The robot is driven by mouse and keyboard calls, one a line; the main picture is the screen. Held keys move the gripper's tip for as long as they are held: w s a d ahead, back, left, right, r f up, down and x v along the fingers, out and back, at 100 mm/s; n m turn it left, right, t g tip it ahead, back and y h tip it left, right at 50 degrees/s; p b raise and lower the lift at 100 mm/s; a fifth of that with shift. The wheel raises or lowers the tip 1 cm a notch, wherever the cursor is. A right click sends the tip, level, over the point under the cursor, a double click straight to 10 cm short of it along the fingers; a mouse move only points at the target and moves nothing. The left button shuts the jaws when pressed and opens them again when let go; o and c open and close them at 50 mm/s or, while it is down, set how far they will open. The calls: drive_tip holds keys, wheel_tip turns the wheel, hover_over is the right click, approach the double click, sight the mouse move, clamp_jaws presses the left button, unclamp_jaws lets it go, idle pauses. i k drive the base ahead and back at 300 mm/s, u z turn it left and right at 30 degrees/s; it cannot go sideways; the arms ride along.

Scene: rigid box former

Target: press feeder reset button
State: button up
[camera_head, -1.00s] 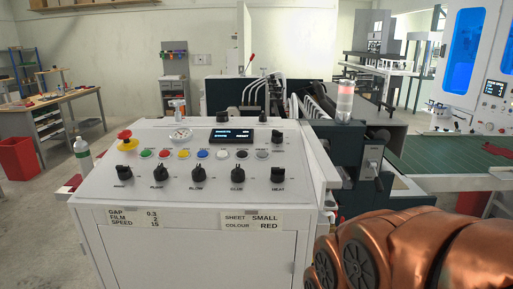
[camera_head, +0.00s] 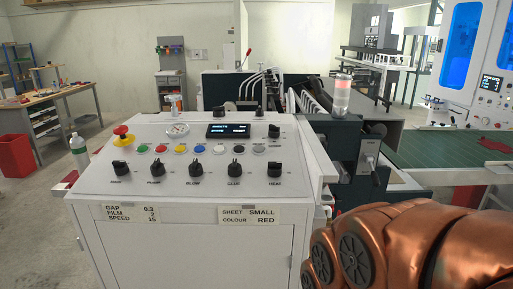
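The control panel (camera_head: 110,183) is a sloped white top on a white cabinet in front of me. A row of small round buttons crosses it: green (camera_head: 143,148), red (camera_head: 160,149), yellow (camera_head: 181,150), blue (camera_head: 199,150), white (camera_head: 220,150), black (camera_head: 241,149) and a grey one (camera_head: 258,150). Their labels are too small to read, so I cannot tell which one is the feeder reset button. My copper-coloured arm fills the lower right, to the right of the cabinet. My gripper is out of view.
Black knobs (camera_head: 194,170) line the panel's near part. A red mushroom button (camera_head: 121,130) on yellow stands at its left. A dark display (camera_head: 228,131) and gauge (camera_head: 178,130) sit behind. A bottle (camera_head: 79,152) stands left; a signal lamp (camera_head: 342,96) stands right.

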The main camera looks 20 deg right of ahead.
sight(258, 149)
drive_tip(key=u, duration=0.55)
drive_tip(key=k, duration=1.35)
drive_tip(key=u, duration=1)
drive_tip(key=i, duration=1.4)
drive_tip(key=z, duration=0.8)
